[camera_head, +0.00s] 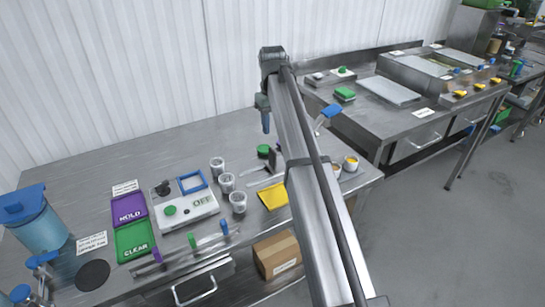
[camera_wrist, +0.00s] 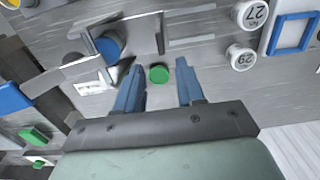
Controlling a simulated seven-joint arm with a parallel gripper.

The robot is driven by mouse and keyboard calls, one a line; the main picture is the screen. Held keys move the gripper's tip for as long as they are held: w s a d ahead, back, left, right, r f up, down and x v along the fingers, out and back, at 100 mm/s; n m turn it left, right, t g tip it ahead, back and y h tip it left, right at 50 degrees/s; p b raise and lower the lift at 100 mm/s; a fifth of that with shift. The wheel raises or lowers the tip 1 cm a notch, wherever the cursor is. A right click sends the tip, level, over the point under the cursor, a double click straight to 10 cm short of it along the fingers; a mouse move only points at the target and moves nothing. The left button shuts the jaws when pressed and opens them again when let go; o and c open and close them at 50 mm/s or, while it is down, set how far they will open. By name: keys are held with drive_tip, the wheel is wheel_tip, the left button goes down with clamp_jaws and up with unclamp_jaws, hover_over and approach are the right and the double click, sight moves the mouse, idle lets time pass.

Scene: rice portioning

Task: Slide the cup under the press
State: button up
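My gripper (camera_head: 266,122) hangs above the back of the steel table. In the wrist view its two blue fingers (camera_wrist: 160,82) are apart with nothing held between them. A round green piece (camera_wrist: 160,74) shows beyond the gap; it also shows on the table in the head view (camera_head: 263,150). Several pale cups stand left of my arm, including back (camera_head: 217,165), middle (camera_head: 227,182) and front (camera_head: 238,202) ones. A metal bracket with a blue cylinder (camera_wrist: 108,45) may be the press. My arm partly hides this area.
A purple MOLD panel (camera_head: 128,209) and green CLEAR panel (camera_head: 135,240) lie farther left. A yellow piece (camera_head: 273,196) lies near the front. A blue paddle (camera_head: 331,111) rises right of my arm.

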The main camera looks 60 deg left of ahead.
sight(273, 150)
wheel_tip(273, 150, down, 13)
drive_tip(key=shift+f, duration=0.1)
idle(0.4)
drive_tip(key=shift+c, duration=0.4)
clamp_jaws()
